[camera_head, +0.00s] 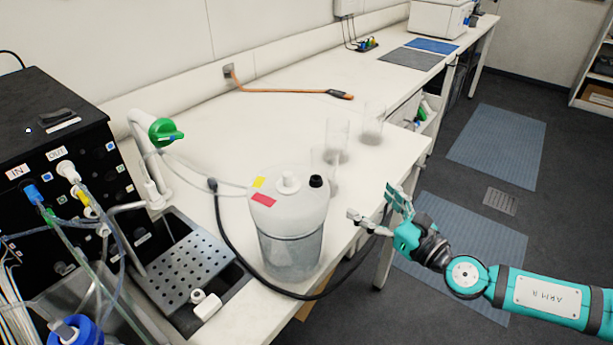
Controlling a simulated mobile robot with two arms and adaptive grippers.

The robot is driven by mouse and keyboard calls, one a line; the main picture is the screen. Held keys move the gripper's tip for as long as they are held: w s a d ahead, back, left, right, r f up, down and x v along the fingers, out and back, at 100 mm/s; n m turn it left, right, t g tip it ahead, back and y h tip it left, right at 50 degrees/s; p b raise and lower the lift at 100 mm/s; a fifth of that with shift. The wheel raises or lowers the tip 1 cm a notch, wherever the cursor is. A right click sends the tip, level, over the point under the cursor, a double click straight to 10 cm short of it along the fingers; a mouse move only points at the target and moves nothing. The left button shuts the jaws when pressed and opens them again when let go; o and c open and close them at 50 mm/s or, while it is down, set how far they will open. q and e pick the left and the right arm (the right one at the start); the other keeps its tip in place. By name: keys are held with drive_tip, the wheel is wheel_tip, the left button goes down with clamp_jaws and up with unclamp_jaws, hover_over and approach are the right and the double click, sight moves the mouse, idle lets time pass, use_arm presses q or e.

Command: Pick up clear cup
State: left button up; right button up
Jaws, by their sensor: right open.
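Several clear cups stand on the white bench behind and beside a big translucent container. One clear cup (373,122) is at the right, near the bench edge. Another clear cup (337,138) stands left of it. A third clear cup (320,165) is partly hidden behind the container. My right gripper (374,204) is open and empty, in front of the bench's right edge, right of the container and apart from the cups. My left gripper is not in view.
The translucent container (289,240) with a white cap stands at the bench's front edge. A black cable (222,225) curves around it. A perforated drain tray (185,268) and a black box (50,140) with tubes are at left. The bench (240,125) behind the cups is mostly clear.

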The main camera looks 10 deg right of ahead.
drive_tip(key=p, duration=0.2)
approach(333, 167)
drive_tip(key=shift+w+a+r, duration=0.15)
drive_tip(key=shift+w+a, duration=0.1)
drive_tip(key=shift+a, duration=0.3)
drive_tip(key=x, duration=0.2)
drive_tip(key=p+x, duration=0.1)
drive_tip(key=x, duration=0.1)
drive_tip(key=p+x, duration=0.1)
drive_tip(key=x, duration=0.1)
drive_tip(key=shift+w+f, duration=0.15)
drive_tip(key=shift+f, duration=0.1)
drive_tip(key=shift+w+a, duration=0.1)
drive_tip(key=shift+w, duration=0.3)
drive_tip(key=shift+w+a, duration=0.1)
drive_tip(key=shift+w, duration=0.25)
drive_tip(key=x, duration=0.4)
drive_tip(key=shift+w+p, duration=0.3)
drive_tip(key=shift+p, duration=0.05)
drive_tip(key=shift+s+d, duration=0.1)
drive_tip(key=shift+d, duration=0.1)
drive_tip(key=shift+c, duration=1.3)
drive_tip(key=shift+r, duration=0.1)
drive_tip(key=c, duration=1.1)
